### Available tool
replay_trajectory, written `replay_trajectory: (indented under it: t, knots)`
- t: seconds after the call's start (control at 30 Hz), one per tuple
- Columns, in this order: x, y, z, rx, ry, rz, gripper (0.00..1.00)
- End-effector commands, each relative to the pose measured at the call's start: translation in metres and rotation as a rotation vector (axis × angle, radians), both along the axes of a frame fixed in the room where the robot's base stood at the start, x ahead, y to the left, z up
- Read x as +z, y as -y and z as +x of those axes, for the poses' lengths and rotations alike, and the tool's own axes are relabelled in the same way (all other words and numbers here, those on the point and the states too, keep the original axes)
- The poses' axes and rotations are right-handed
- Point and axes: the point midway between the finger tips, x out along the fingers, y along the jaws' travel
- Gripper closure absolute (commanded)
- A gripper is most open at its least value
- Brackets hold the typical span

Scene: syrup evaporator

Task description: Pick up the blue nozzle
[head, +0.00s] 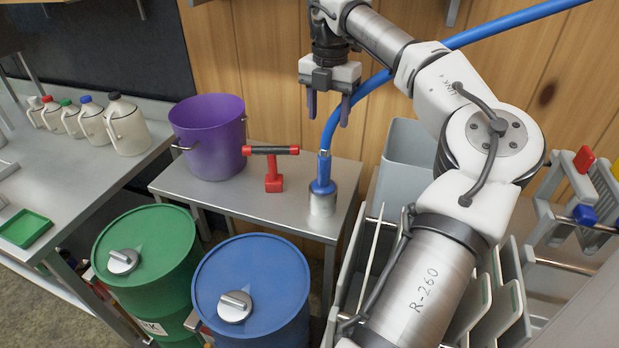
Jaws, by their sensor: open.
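The blue nozzle (323,178) stands upright on a small steel table, with its lower end in a short metal cylinder (323,203). A blue hose (345,107) rises from its top and runs up to the right, behind my arm. My gripper (328,108) points down above the nozzle, with its two purple fingers apart and nothing between them. A clear gap separates the fingertips from the nozzle's top. The hose passes close to the right finger; I cannot tell whether they touch.
On the steel table (240,200) stand a purple bucket (208,145) and a red T-handled tool (273,178), left of the nozzle. Green (160,245) and blue (265,270) drums stand in front. Several jugs (125,128) line the left bench. Grey panels (480,300) stand at right.

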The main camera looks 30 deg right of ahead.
Motion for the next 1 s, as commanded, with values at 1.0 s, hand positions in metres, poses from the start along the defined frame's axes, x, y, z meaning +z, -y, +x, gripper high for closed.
replay_trajectory:
  t: [1.0]
  knots:
    - [-0.126, -0.006, -0.003, 0.002, -0.001, 0.005, 0.45]
